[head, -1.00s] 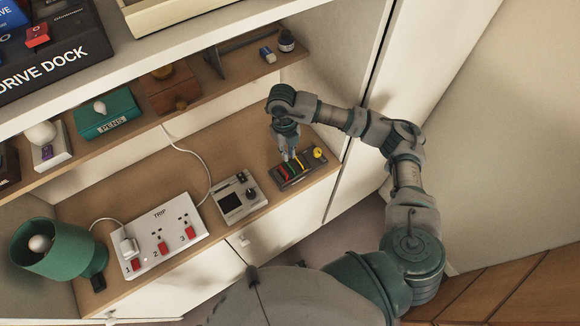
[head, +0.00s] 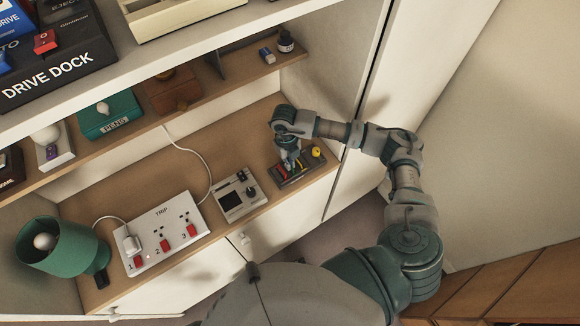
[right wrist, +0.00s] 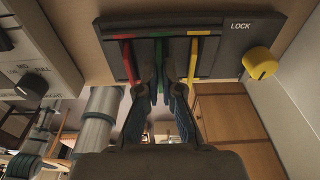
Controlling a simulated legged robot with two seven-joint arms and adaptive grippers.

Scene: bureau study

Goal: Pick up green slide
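The dark slide panel (head: 311,172) lies on the desk below the shelf, with red, green and yellow slides and a yellow knob. In the right wrist view the green slide (right wrist: 160,78) is the middle one, between the red slide (right wrist: 127,60) and the yellow slide (right wrist: 194,58). My right gripper (head: 289,166) is down at the panel. In the wrist view its two fingers (right wrist: 162,74) stand apart, one on each side of the green slide; whether they touch it is unclear. In the head view the gripper hides most of the slides. My left gripper is out of view.
The yellow knob (right wrist: 260,63) marked LOCK is at one end of the panel. A grey device with a small screen (head: 238,196) sits just left of it, then a white switch strip (head: 165,232) and a green lamp (head: 62,248). The shelf (head: 165,115) overhangs behind.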

